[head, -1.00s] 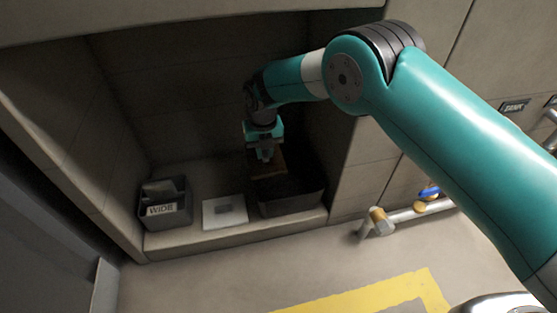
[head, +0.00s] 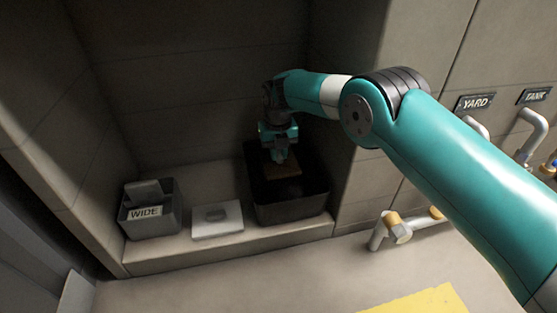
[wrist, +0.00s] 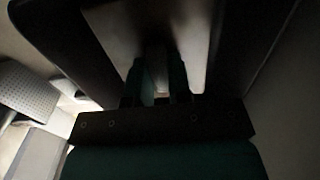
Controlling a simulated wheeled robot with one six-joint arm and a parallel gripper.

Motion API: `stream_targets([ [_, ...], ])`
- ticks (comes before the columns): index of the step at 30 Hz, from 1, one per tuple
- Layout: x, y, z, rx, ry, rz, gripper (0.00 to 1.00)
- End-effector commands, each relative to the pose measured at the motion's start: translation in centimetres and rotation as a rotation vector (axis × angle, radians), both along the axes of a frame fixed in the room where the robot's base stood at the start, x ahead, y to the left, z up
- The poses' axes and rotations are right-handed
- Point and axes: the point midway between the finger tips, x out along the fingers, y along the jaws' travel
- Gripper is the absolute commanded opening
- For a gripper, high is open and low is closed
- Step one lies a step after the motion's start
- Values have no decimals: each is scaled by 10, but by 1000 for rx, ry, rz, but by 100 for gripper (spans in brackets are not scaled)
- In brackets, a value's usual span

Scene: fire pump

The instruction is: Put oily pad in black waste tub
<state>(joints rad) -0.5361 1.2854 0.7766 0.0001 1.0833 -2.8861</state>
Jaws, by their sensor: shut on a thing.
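The oily pad (head: 284,171) is a brown flat piece under my gripper (head: 279,157) in the head view. My gripper is shut on it, pointing down. The black waste tub (head: 292,210) stands at the right of the alcove ledge. The pad shows within the tub's opening, below the level of its back rim. In the wrist view, my fingers (wrist: 158,82) close on the pad, with dark tub walls around. The tub's floor and any contact with the pad cannot be made out.
A grey bin marked WIDE (head: 146,225) stands at the left of the ledge. A white plate (head: 217,232) with a grey patch lies between bin and tub. The alcove's right wall is close beside the tub. Pipes (head: 393,230) stick out farther right.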

Motion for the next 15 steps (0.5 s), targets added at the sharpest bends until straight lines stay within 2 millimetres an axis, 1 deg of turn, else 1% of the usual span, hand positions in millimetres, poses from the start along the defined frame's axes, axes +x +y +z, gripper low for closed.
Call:
stream_targets([
  [1, 3, 0, -6, 4, -5, -1, 0],
  [9, 3, -1, -1, 2, -4, 0, 0],
  [15, 3, -1, -6, 2, -3, 0, 0],
])
